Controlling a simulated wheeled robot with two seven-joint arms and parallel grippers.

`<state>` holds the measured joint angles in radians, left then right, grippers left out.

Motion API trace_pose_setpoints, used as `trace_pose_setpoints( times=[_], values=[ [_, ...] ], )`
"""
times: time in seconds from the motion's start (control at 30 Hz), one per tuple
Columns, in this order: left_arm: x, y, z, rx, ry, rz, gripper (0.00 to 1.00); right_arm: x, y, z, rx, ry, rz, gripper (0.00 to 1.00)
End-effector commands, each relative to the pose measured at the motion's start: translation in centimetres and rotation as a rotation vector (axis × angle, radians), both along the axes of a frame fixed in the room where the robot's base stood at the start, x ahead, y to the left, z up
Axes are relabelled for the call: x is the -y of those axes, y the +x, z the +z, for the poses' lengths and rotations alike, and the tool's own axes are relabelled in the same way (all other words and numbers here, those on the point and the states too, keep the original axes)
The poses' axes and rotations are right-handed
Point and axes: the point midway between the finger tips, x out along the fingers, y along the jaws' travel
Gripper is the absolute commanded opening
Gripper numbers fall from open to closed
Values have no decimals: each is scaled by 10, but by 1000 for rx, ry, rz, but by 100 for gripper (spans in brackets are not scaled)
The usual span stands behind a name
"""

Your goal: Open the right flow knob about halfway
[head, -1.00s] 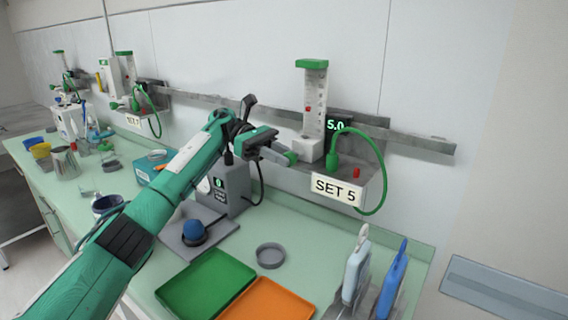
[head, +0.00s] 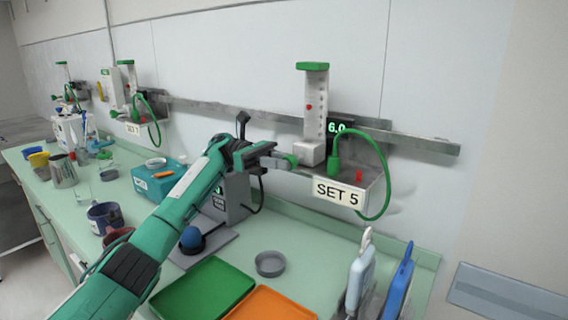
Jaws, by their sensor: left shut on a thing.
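The right flowmeter (head: 315,95) is a clear white tube with a green cap and a small red bead inside, mounted on the wall rail. Its display (head: 337,128) reads 6.0, and the sign (head: 338,192) below reads SET 5. The green flow knob (head: 291,161) sticks out on the left of the white block at the tube's foot. My left gripper (head: 281,162) is shut on this knob, and its fingers partly hide it. My right gripper is not in view.
A green hose (head: 385,160) loops at the right of the flowmeter. Below are a grey device (head: 237,198), a green tray (head: 205,290), an orange tray (head: 270,304), a grey dish (head: 270,263) and blue-handled items (head: 397,280). Another flowmeter (head: 128,85) hangs farther left.

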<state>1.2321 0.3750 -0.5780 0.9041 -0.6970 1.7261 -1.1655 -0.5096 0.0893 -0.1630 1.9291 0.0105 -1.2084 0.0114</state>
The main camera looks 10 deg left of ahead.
Motion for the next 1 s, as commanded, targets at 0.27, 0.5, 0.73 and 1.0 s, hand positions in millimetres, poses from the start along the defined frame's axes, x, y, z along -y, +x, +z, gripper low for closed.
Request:
trace_pose_setpoints(
  times=[0.27,0.5,0.73,1.0],
  values=[
    [0,-1,-5,-3,9,-8,1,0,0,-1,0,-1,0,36],
    [0,-1,-3,-2,5,-5,40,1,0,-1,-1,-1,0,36],
    [-5,2,-2,-1,3,-2,40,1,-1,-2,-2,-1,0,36],
    [-40,15,-5,-2,3,0,40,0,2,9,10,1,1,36]
  ],
)
